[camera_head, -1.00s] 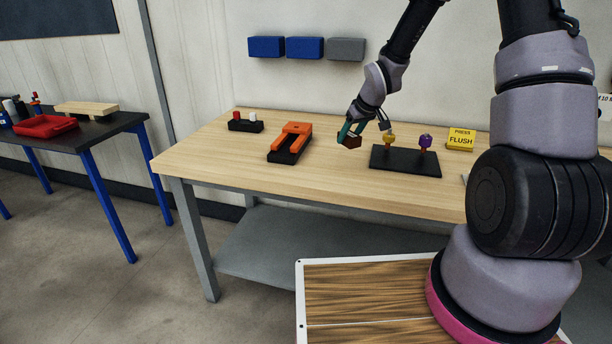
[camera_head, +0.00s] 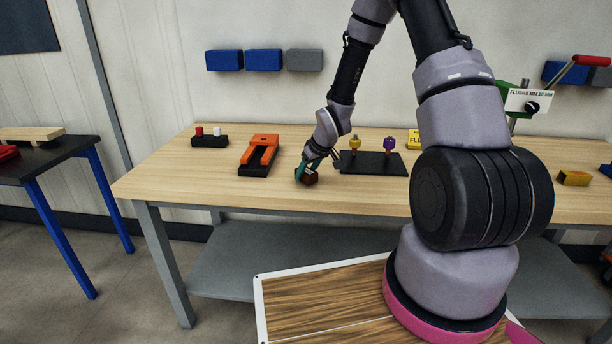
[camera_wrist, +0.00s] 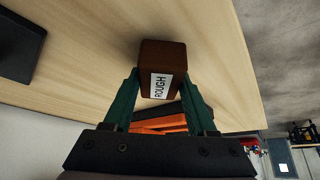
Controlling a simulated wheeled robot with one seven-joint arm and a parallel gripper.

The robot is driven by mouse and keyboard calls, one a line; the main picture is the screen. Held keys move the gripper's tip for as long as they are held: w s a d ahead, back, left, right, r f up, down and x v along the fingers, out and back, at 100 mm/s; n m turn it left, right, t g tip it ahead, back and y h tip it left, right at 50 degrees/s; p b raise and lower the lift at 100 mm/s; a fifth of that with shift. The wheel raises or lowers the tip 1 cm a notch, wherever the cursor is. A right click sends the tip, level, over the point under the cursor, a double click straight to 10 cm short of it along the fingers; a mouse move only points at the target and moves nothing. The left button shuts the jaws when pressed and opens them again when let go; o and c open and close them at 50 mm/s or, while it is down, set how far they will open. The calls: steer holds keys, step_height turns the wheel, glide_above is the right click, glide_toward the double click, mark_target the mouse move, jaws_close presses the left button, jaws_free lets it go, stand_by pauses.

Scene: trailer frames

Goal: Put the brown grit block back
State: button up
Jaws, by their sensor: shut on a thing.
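The brown grit block (camera_head: 308,178) is held between the teal fingers of my gripper (camera_head: 305,168). In the wrist view the block (camera_wrist: 163,65) is dark brown with a white label reading "ROUGH". The fingers of my gripper (camera_wrist: 158,92) are shut on its sides. In the head view the block is low over the front middle of the wooden workbench (camera_head: 200,178), and I cannot tell whether it touches the top. It is to the right of the orange fork-shaped piece on a black base (camera_head: 259,155) and left of the black plate (camera_head: 385,168).
A black holder with red and white caps (camera_head: 209,140) stands at the back left. A yellow block (camera_head: 574,178) lies at the far right. The bench's front left is clear.

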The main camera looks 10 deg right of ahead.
steer(key=shift+f, duration=0.55)
steer(key=shift+f, duration=0.1)
steer(key=o, duration=1.3)
steer(key=s+d+r+m+h, duration=0.1)
steer(key=s+d+r, duration=0.25)
steer(key=r, duration=0.55)
steer(key=s+d+r+m+h, duration=0.1)
steer(key=s+d+r+m, duration=0.1)
steer(key=s+r, duration=0.5)
steer(key=s+d+r+m+h, duration=0.1)
steer(key=s+d+r, duration=0.15)
steer(key=r, duration=0.95)
steer(key=s+r+m, duration=0.2)
steer(key=s+r, duration=0.1)
steer(key=s, duration=0.2)
steer(key=s+a+r+m+t+y, duration=0.1)
steer(key=s+r, duration=0.3)
steer(key=s, duration=0.2)
steer(key=s+a+r+m+y, duration=0.1)
steer(key=s+r+m, duration=0.1)
steer(key=s+r, duration=0.2)
steer(key=shift+s+a+r+m+t, duration=0.1)
steer(key=shift+s+m+t, duration=0.05)
steer(key=shift+s, duration=0.4)
steer(key=shift+s+r+m+t, duration=0.1)
steer(key=shift+s+m+t, duration=0.05)
steer(key=shift+s, duration=0.35)
